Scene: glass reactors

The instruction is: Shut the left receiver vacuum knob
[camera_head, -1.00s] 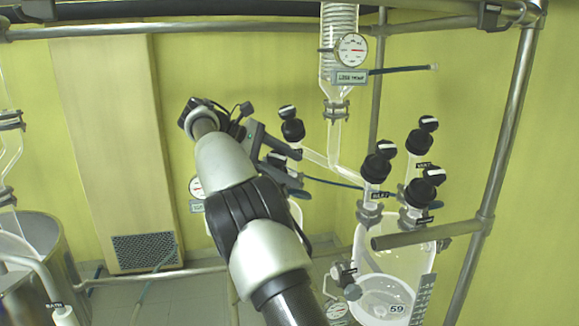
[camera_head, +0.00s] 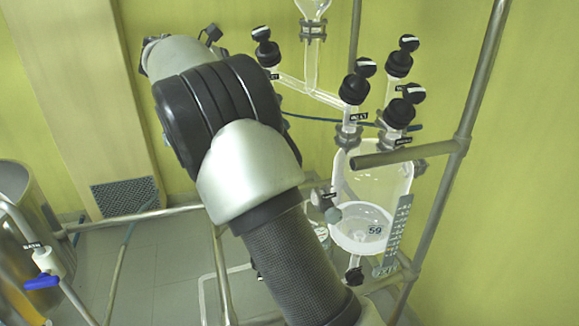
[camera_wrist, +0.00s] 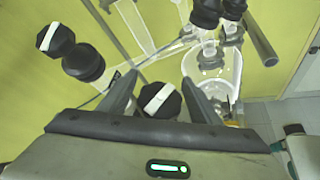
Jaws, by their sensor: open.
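In the wrist view my gripper (camera_wrist: 160,79) is open, with one finger on each side of a black knob (camera_wrist: 160,101). The knob has a white bar that runs diagonally, from lower left to upper right. I cannot tell whether the fingers touch it. I cannot read a label that says whether this is the left receiver vacuum knob. A second black knob with a white bar (camera_wrist: 55,40) stands to the left, outside the fingers. In the head view my arm hides the gripper, the knob between its fingers and most of the left receiver.
The right glass receiver (camera_head: 385,185), marked 59, has several black knobs above it, one being this front knob (camera_head: 355,82). A knob on a side branch (camera_head: 266,47) stands close to my arm. A metal frame post (camera_head: 478,95) rises at the right.

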